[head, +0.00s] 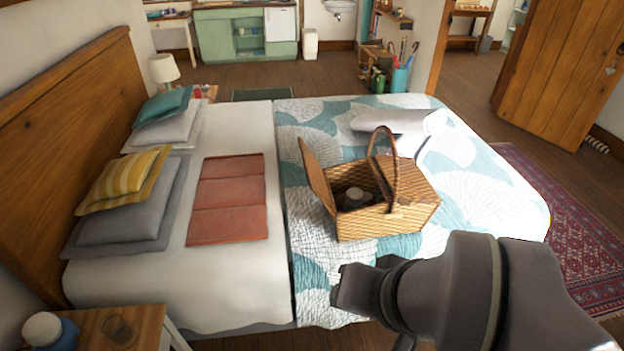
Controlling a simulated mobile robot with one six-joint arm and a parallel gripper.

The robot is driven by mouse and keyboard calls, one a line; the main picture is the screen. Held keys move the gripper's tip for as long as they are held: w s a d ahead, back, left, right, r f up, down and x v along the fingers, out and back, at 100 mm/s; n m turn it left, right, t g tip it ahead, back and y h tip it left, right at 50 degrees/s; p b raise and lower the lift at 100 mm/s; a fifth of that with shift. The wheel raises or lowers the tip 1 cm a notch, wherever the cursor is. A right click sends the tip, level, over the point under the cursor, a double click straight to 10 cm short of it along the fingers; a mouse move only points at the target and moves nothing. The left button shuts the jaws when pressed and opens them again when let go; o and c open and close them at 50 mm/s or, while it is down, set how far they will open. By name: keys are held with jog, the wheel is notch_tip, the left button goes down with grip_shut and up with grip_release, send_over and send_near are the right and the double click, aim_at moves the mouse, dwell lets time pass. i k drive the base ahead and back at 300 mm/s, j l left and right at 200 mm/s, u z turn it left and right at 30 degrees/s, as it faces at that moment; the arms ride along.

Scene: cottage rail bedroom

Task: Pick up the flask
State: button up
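A wicker picnic basket (385,222) stands on the patterned quilt with one lid raised on its left side and its handle upright. Inside its open half is a pale round-topped thing (356,196), perhaps the flask; the rest of it is hidden by the basket wall. A blue container with a white top (50,331) stands on the bedside table at the lower left; I cannot tell if it is a flask. The end of my arm, with my gripper (347,287), is in front of the basket, nearer to me. Its fingers cannot be made out.
The bed (250,285) fills the middle, with a folded red blanket (229,198), pillows at the left and a white roll (395,121) behind the basket. A glass (117,330) stands on the bedside table (145,325). Bare floor and a red rug (580,240) lie right.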

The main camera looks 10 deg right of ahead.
aim_at(354, 196)
jog(key=i+l+z, duration=0.15)
jog(key=i+l, duration=0.2)
jog(key=i, duration=0.15)
jog(key=i+l+z, duration=0.15)
jog(key=i+l, duration=0.2)
jog(key=i, duration=0.15)
jog(key=i+l+z, duration=0.15)
jog(key=i, duration=0.35)
jog(key=l, duration=0.05)
